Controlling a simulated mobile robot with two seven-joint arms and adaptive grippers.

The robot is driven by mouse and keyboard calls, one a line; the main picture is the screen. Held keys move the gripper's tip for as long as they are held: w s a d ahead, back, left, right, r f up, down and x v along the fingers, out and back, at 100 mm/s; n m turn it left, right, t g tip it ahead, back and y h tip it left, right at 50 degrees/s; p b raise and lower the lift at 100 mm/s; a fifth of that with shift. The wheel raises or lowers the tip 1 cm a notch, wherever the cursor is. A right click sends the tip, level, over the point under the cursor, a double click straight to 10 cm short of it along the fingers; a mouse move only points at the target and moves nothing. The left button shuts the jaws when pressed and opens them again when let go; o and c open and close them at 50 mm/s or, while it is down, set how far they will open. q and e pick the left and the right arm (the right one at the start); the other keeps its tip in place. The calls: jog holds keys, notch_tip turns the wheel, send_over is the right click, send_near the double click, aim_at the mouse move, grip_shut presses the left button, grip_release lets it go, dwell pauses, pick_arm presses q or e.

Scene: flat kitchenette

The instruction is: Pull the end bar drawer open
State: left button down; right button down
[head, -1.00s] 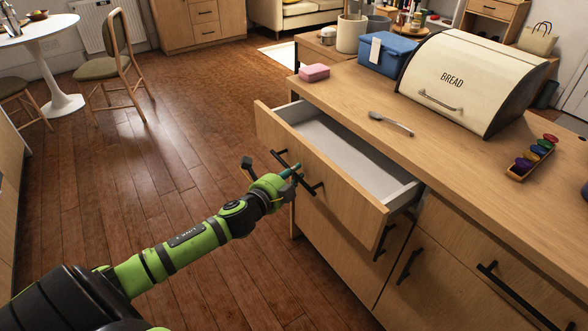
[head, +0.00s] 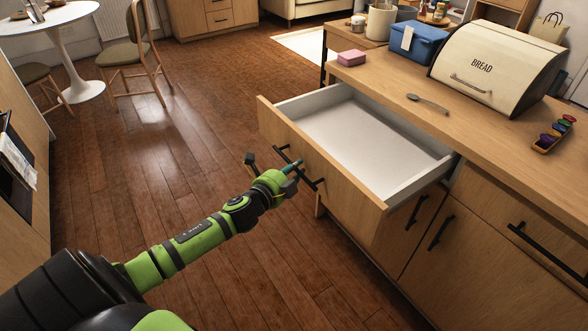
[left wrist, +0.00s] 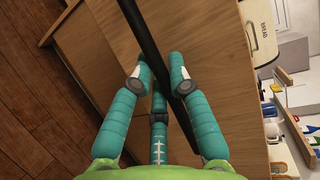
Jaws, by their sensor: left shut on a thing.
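The end bar drawer (head: 350,192) stands pulled well out of the wooden counter, and its pale inside (head: 365,140) looks empty. Its black bar handle (head: 300,169) is on the wooden front. My left gripper (head: 291,168) is at the handle, shut on it. In the left wrist view the teal fingers of my left gripper (left wrist: 158,80) lie on both sides of the dark bar (left wrist: 150,45), with the drawer's wooden front (left wrist: 95,60) behind. My right gripper is not in view.
The counter top (head: 390,90) bears a bread box (head: 485,68), a spoon (head: 428,103), a pink block (head: 351,58), a blue box (head: 413,45) and a tray of colored items (head: 555,134). Open wooden floor (head: 150,190) lies left of the drawer. A chair (head: 135,60) stands farther back.

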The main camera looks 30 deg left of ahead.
pick_arm(q)
jog(key=c, duration=1.1)
grip_release()
jog(key=shift+c, duration=0.2)
jog(key=s+r, duration=0.2)
jog(key=s, duration=0.9)
jog(key=shift+s, duration=0.35)
jog(key=shift+d, duration=0.1)
